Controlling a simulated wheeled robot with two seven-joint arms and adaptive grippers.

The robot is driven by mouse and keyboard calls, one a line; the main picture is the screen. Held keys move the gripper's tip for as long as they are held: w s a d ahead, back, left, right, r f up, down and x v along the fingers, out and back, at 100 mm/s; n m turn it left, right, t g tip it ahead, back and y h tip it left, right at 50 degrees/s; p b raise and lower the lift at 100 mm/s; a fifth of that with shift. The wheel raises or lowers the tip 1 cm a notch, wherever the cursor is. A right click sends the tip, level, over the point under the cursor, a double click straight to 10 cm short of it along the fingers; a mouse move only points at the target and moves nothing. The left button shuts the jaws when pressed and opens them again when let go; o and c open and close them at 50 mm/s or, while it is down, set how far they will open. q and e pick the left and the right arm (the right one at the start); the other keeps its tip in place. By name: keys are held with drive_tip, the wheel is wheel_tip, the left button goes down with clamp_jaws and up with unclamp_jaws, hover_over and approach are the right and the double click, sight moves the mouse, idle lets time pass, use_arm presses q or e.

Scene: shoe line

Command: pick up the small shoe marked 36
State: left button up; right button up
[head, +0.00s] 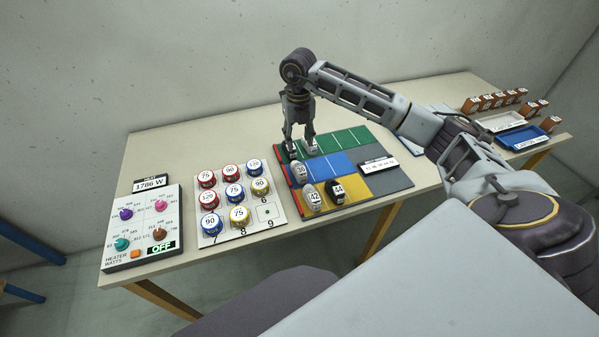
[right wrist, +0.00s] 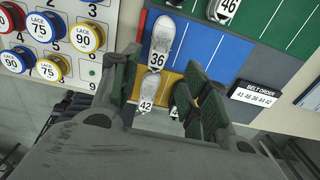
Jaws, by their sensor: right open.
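The small grey shoe marked 36 (head: 299,171) lies on the blue band of the coloured board (head: 355,164), near its left edge. It also shows in the right wrist view (right wrist: 162,35), label towards me, beyond the fingertips. My right gripper (head: 299,141) is above the green band, a little behind this shoe in the head view. In the right wrist view the fingers (right wrist: 160,65) are open, with no shoe gripped between them. The grey shoe marked 42 (head: 312,196) and a black shoe marked 44 (head: 337,191) lie on the yellow band. My left gripper is out of view.
A shoe marked 46 (right wrist: 225,9) lies on the green band beside another, partly cut off. A belt order sign (head: 378,164) stands on the board's right. A panel of lace spools (head: 252,223) and a heater box (head: 140,235) stand left. Trays (head: 522,137) and orange boxes stand far right.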

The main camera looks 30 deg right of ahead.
sight(299, 165)
drive_tip(key=shift+f, duration=0.1)
idle(0.3)
wheel_tip(299, 165, down, 7)
drive_tip(key=shift+f+p, duration=0.2)
drive_tip(key=shift+p, duration=0.15)
drive_tip(key=shift+f, duration=0.5)
drive_tip(key=shift+f, duration=0.1)
